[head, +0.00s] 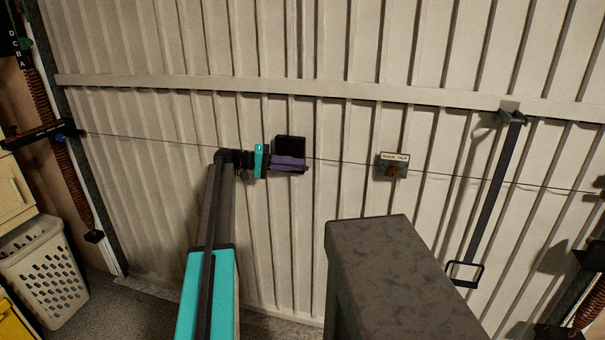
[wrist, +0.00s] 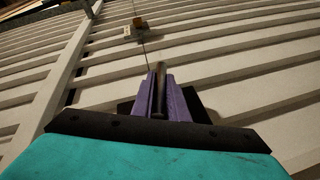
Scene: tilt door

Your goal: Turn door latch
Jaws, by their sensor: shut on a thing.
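The door latch has a black square plate (head: 290,146) on the middle of the pale ribbed door (head: 340,200). My gripper (head: 298,166) is in front of the plate's lower part and hides the latch handle in the head view. In the wrist view, the purple fingers of my gripper (wrist: 160,84) are on both sides of a dark bar, the latch handle (wrist: 158,88), and are shut on it. Part of the black plate (wrist: 200,104) shows behind the fingers.
A thin cable runs across the door past the latch. A small labelled box (head: 393,166) is right of it. A dark pull strap (head: 490,200) with a loop handle hangs further right. A white basket (head: 45,262) stands at the left. A horizontal rail (head: 350,95) crosses above.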

